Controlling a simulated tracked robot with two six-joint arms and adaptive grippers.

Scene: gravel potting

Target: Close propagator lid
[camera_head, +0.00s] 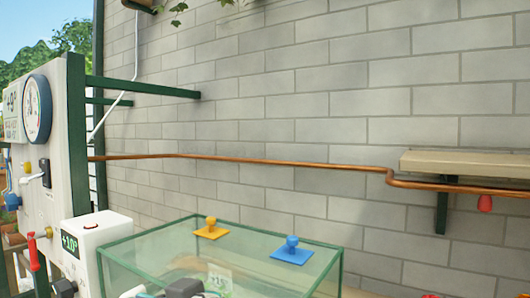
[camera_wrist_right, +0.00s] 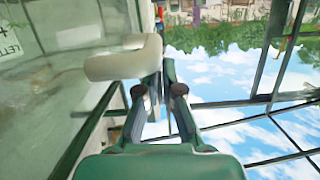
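The propagator (camera_head: 125,240) is a clear glass box with a green frame, at the bottom middle of the head view. A yellow knob (camera_head: 210,229) and a blue knob (camera_head: 292,251) sit on its top pane. Its front and lower part are cut off, so I cannot tell how its lid stands. My left gripper does not show clearly.
Left of the propagator stand a white box with a display (camera_head: 90,240) and a panel with a round gauge (camera_head: 37,108). A copper pipe (camera_head: 280,162) runs along the brick wall behind. A shelf (camera_head: 465,163) is at right. Dark and white parts (camera_head: 185,288) crowd the bottom edge.

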